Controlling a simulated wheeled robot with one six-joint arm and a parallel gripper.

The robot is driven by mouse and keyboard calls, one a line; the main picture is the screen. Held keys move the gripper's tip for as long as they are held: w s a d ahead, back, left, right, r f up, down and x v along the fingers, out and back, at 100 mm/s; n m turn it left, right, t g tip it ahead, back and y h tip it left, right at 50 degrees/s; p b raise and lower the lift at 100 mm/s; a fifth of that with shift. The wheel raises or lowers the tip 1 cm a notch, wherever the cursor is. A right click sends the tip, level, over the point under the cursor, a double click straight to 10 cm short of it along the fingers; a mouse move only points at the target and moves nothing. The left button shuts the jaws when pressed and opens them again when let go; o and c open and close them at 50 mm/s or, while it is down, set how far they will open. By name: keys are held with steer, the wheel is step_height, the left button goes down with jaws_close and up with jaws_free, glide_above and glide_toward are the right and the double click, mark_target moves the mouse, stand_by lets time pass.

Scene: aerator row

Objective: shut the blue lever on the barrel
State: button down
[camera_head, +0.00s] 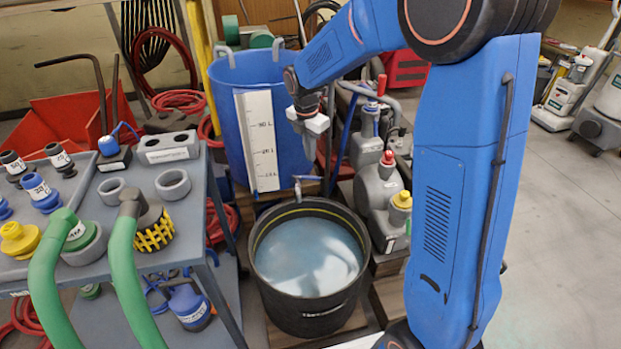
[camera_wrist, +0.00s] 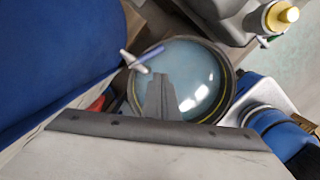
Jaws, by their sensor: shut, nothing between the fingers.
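The blue barrel (camera_head: 228,135) stands behind the black tub, with a white litre scale (camera_head: 262,140) on its front. A small tap low on its front has a short blue lever (camera_head: 297,190) and a pale grey piece beside it. In the wrist view the blue lever (camera_wrist: 150,53) sticks out from the barrel (camera_wrist: 60,60) over the tub's edge. My gripper (camera_head: 310,142) hangs in front of the barrel, above the tap. Its shut fingers (camera_wrist: 159,78) point down just beside the lever in the wrist view, with nothing held. A gap to the lever shows there.
The black tub (camera_head: 312,325) of cloudy water stands below the tap. Grey canisters (camera_head: 379,190) with coloured caps stand close on the right. A grey bench (camera_head: 165,212) with hoses and fittings is at the left. Open floor (camera_head: 560,220) lies at the right.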

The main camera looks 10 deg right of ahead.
mark_target(313, 178)
steer(key=s+a+f+n+t, duration=0.2)
steer(key=s+f+n, duration=0.1)
steer(key=s+n, duration=0.3)
steer(key=shift+n, duration=0.6)
steer(key=shift+w+d+f, duration=0.4)
steer(key=shift+w+f, duration=0.75)
steer(key=shift+f, duration=0.35)
steer(key=shift+w+d+f, duration=0.35)
steer(key=shift+w+f, duration=0.8)
steer(key=shift+f, duration=0.4)
steer(key=shift+w+d+f, duration=0.4)
steer(key=shift+w+f, duration=0.75)
steer(key=shift+f, duration=0.35)
steer(key=shift+w+d, duration=0.8)
steer(key=shift+w, duration=0.3)
steer(key=shift+s, duration=0.1)
